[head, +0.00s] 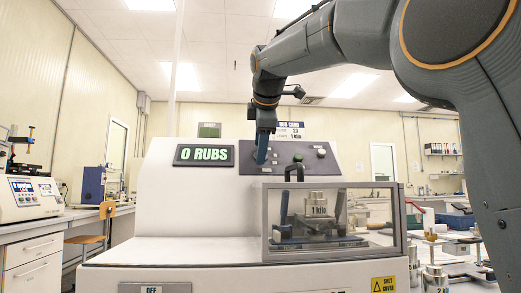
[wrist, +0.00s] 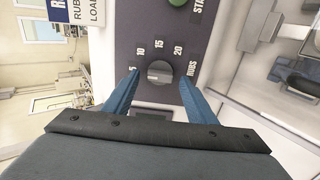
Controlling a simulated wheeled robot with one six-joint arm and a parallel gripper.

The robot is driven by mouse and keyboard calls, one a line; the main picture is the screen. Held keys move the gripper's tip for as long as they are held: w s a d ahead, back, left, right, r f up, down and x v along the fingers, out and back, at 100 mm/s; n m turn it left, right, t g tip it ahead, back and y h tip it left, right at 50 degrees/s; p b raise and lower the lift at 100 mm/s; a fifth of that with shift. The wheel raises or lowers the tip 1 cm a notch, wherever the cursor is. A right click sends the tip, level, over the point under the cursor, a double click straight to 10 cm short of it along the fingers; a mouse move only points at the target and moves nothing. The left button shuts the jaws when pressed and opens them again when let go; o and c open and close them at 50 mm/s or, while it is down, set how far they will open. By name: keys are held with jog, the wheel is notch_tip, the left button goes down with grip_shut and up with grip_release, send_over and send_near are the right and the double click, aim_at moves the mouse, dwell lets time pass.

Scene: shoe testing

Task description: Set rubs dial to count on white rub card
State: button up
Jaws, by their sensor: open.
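The rubs dial (wrist: 159,72) is a grey knob on the machine's dark panel. In the wrist view it has 5, 10, 15 and 20 around it and the word RUBS beside it. Its pointer is too small to read surely. My gripper (wrist: 159,82) is open, with its blue fingers on either side of the dial; I cannot tell whether they touch it. In the head view my gripper (head: 262,156) is at the panel and hides the dial. The white rub card (head: 289,131) above the panel reads 20 and load 1 kilo; part of it shows in the wrist view (wrist: 88,12).
The display (head: 204,155) reads 0 RUBS. Below is a clear-windowed cover (head: 375,218) with a 1 kilo weight (head: 318,204) inside. More weights (head: 435,278) stand at right.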

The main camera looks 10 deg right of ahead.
jog(key=shift+w+d+f, duration=0.1)
jog(key=shift+w+f, duration=0.05)
jog(key=shift+w, duration=0.1)
jog(key=c, duration=1.1)
jog(key=shift+m+p, duration=0.3)
jog(key=m+p, duration=0.2)
jog(key=m, duration=0.1)
jog(key=shift+m+p, duration=0.35)
jog(key=shift+m, duration=0.05)
jog(key=m+p, duration=0.3)
jog(key=m, duration=0.3)
jog(key=shift+r, duration=0.2)
jog(key=m+p, duration=0.1)
jog(key=m, duration=0.5)
jog(key=shift+w+d+m+p, duration=0.1)
jog(key=shift+d+m+p, duration=0.05)
jog(key=shift+m+p, duration=0.2)
jog(key=m, duration=0.7)
jog(key=shift+d, duration=0.15)
jog(key=shift+o, duration=0.2)
